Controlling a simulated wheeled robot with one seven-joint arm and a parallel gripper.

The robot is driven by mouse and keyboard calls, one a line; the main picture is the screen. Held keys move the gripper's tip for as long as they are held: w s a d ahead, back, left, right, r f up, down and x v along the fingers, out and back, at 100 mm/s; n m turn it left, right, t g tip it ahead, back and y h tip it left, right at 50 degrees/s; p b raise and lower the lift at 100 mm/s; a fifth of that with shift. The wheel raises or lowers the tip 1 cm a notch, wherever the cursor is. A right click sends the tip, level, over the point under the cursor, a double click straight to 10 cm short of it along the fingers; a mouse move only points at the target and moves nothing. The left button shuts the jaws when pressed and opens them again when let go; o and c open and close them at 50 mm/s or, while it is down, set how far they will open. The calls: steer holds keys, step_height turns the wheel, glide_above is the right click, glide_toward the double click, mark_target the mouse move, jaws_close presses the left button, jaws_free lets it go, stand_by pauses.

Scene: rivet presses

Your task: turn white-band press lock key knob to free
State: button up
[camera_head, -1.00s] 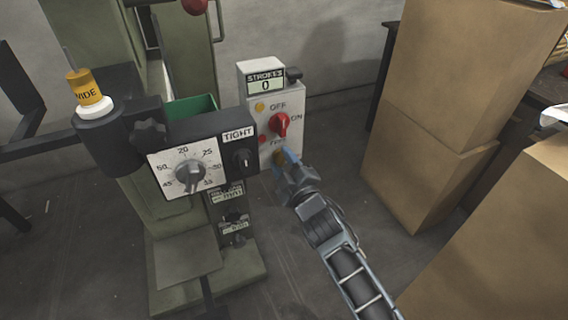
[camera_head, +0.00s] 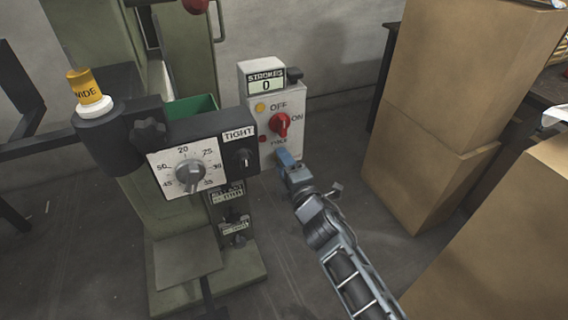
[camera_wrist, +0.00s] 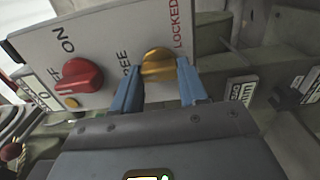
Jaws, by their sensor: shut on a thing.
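The gold lock key knob (camera_wrist: 158,64) is on the white control box face (camera_wrist: 115,45) in the wrist view, between the labels FREE and LOCKED. My gripper (camera_wrist: 158,72) has its two blue fingers on either side of the knob and is shut on it. The knob's exact pointing is hard to tell because the fingers cover its sides. In the head view, my gripper (camera_head: 284,157) is at the lower part of the control box (camera_head: 270,90), below the red knob, and hides the gold knob.
A red ON/OFF knob (camera_head: 279,124) sits just above. The STROKES counter (camera_head: 266,81) shows 0. The press's dial panel (camera_head: 190,168) is close on the left, with a small black knob (camera_head: 243,158) marked TIGHT. Cardboard boxes (camera_head: 440,140) stand to the right.

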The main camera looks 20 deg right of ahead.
steer(key=shift+f, duration=0.1)
stand_by(0.3)
steer(key=o, duration=1.1)
steer(key=shift+c, duration=0.2)
steer(key=s, duration=0.7)
steer(key=shift+s, duration=0.4)
steer(key=shift+s+a, duration=0.1)
